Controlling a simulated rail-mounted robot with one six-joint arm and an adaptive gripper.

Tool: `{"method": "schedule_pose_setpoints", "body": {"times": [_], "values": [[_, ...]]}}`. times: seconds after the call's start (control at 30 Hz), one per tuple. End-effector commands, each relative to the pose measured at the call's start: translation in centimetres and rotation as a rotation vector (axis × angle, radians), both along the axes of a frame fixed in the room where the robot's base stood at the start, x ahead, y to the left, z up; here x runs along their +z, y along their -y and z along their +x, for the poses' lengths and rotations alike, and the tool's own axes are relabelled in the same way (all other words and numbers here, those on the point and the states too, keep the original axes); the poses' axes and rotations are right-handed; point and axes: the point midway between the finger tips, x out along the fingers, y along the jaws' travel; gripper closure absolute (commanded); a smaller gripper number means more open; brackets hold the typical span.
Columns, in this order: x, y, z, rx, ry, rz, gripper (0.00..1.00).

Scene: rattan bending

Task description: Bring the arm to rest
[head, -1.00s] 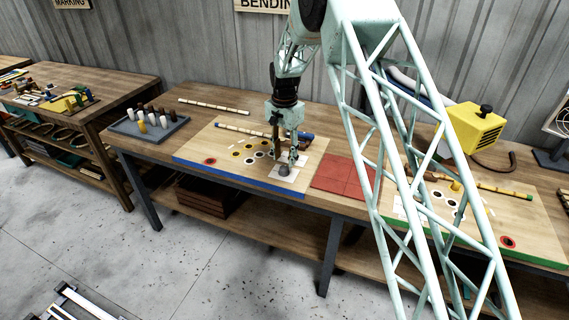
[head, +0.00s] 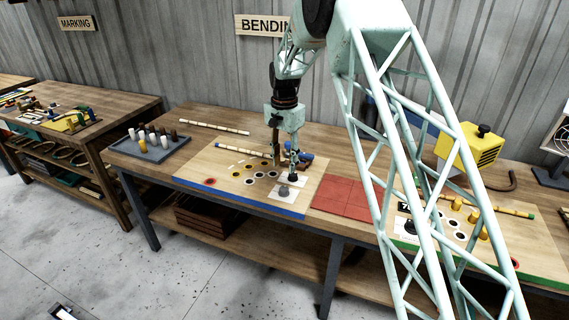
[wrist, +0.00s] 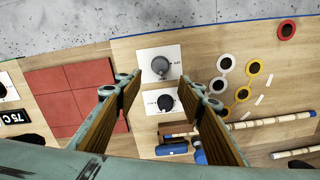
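My gripper (head: 284,165) hangs above the right end of the blue-edged bending board (head: 222,180). In the wrist view my gripper (wrist: 165,92) has its two fingers spread wide apart, with nothing between them. Below it a grey knob (wrist: 160,65) sits on a white card and a darker knob (wrist: 165,102) on a second card. The fingers look clear of both knobs. In the head view the grey knob (head: 283,191) shows just below the fingertips.
A red mat (head: 340,195) lies right of the board. A green-edged board (head: 465,225) with yellow pegs is partly hidden by my arm. A blue-grey tray (head: 150,146) of pegs stands at the left. A rattan pole (head: 213,127) lies at the back.

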Motion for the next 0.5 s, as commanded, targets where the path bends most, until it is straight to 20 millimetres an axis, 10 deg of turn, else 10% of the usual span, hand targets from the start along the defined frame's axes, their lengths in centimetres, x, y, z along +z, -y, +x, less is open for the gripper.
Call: {"method": "schedule_pose_setpoints", "body": {"times": [0.5], "values": [[3.9,1.7,-1.5,0.027,0.018,0.005,0.64]]}}
